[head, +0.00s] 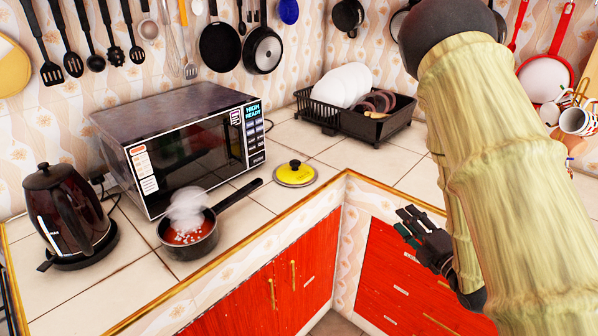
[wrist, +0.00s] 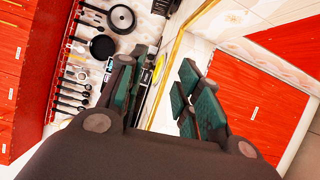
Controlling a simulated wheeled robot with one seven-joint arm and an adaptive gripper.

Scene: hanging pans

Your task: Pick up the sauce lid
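The sauce lid (head: 295,174) is yellow with a black knob and a metal rim. It lies flat on the tiled counter near the inner corner, right of the saucepan. The black saucepan (head: 189,243) holds red sauce with pale bits, and steam rises over it. My gripper (head: 408,226) is right of the lid and apart from it, in front of the red drawers in the head view. In the wrist view its green-padded fingers (wrist: 158,88) are spread with nothing between them. A small yellow patch shows beyond the fingers there, but I cannot tell if it is the lid.
A microwave (head: 185,140) stands behind the saucepan, and a black kettle (head: 66,215) is at the left. A dish rack (head: 352,122) with plates stands at the back right. The pan handle points toward the lid. Utensils and pans hang on the wall. Counter tiles right of the lid are bare.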

